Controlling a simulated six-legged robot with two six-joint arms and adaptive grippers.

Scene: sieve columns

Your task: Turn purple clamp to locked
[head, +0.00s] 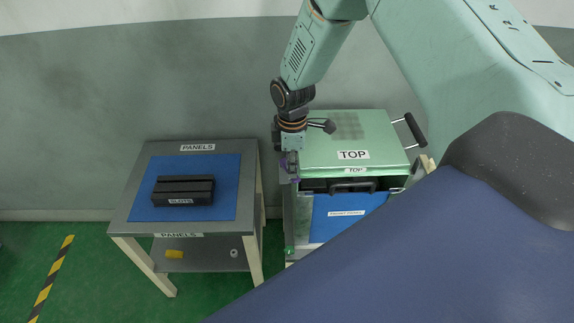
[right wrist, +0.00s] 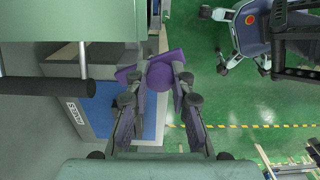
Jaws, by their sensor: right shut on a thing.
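The purple clamp (head: 291,165) is at the left front corner of the green cabinet marked TOP. My right gripper (head: 290,158) is over that corner from above. In the right wrist view its two fingers (right wrist: 153,88) stand on either side of the purple part and are shut on it. Whether the clamp is locked cannot be told. My left gripper is not in view.
The cabinet (head: 385,150) has a black side handle (head: 416,130) and a blue front panel (head: 340,218). A panels table (head: 127,215) with a blue mat and a black slotted block (head: 183,190) stands to the left. Green floor shows between and around them.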

